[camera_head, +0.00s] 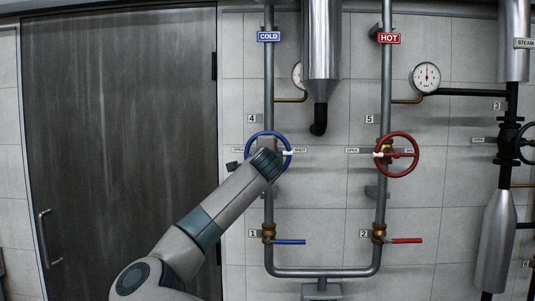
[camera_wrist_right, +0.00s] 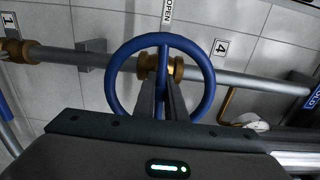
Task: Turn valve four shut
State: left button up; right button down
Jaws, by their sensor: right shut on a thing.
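Valve four has a blue handwheel (camera_head: 289,143) on the cold pipe, below a "4" tag (camera_head: 252,118). A white mark on its rim is at the right, beside the SHUT label (camera_head: 300,150). My right arm reaches up to the wheel, and its wrist covers the wheel's middle and lower left in the head view. In the right wrist view the blue wheel (camera_wrist_right: 110,82) surrounds my right gripper (camera_wrist_right: 161,84), whose fingers are shut on the wheel's spoke at the hub. The OPEN label (camera_wrist_right: 167,12) shows beyond the rim there. My left gripper is out of view.
A red handwheel (camera_head: 413,141) on the hot pipe is to the right, its white mark beside OPEN. Lever valves one, blue (camera_head: 290,242), and two, red (camera_head: 407,240), are below. A steel cylinder (camera_head: 322,40) hangs between the pipes. A dark door (camera_head: 118,130) is left.

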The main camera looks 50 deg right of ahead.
jog(key=shift+r+m, duration=0.25)
jog(key=shift+m, duration=0.95)
jog(key=c, duration=1.9)
grip_release()
jog(key=shift+o, duration=0.5)
jog(key=shift+f, duration=0.2)
